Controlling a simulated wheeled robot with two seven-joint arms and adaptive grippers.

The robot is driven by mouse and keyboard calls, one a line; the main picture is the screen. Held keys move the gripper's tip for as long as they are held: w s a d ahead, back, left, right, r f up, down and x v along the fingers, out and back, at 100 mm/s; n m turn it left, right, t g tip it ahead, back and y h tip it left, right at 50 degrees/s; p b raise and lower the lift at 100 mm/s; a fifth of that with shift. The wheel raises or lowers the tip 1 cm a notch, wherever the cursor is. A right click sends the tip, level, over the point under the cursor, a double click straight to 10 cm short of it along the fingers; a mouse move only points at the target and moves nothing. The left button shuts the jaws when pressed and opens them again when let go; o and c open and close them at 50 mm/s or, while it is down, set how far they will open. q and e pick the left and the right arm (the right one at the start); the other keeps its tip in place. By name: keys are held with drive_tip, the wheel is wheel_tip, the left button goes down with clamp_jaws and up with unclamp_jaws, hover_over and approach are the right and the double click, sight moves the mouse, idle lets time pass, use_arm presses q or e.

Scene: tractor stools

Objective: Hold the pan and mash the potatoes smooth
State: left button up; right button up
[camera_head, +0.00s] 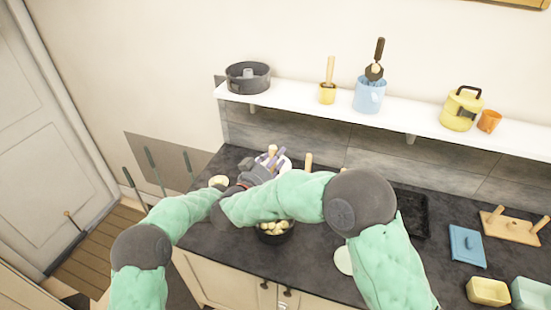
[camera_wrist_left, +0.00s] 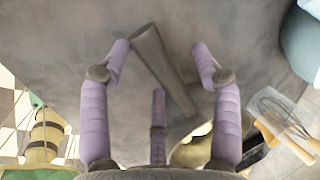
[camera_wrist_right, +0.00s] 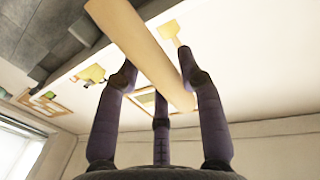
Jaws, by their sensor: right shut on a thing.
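A dark pan (camera_head: 276,237) holding several pale potatoes (camera_head: 272,226) sits on the counter, partly hidden by my right forearm. My right gripper (camera_head: 270,158) is at the back left of the counter, behind the pan. Its purple fingers are shut on a pale wooden handle (camera_wrist_right: 145,50), apparently the masher's; the masher's working end is not clearly visible.
A white shelf (camera_head: 390,118) carries a cake tin (camera_head: 248,77), a blue jug (camera_head: 369,96) and a yellow canister (camera_head: 462,110). A blue board (camera_head: 466,245), a wooden peg rack (camera_head: 512,226) and small dishes (camera_head: 488,291) occupy the right side. A pale round thing (camera_head: 343,261) lies right of the pan.

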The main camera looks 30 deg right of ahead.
use_arm(q)
drive_tip(key=shift+s+f, duration=0.1)
drive_tip(key=shift+f, duration=0.05)
drive_tip(key=v, duration=1.2)
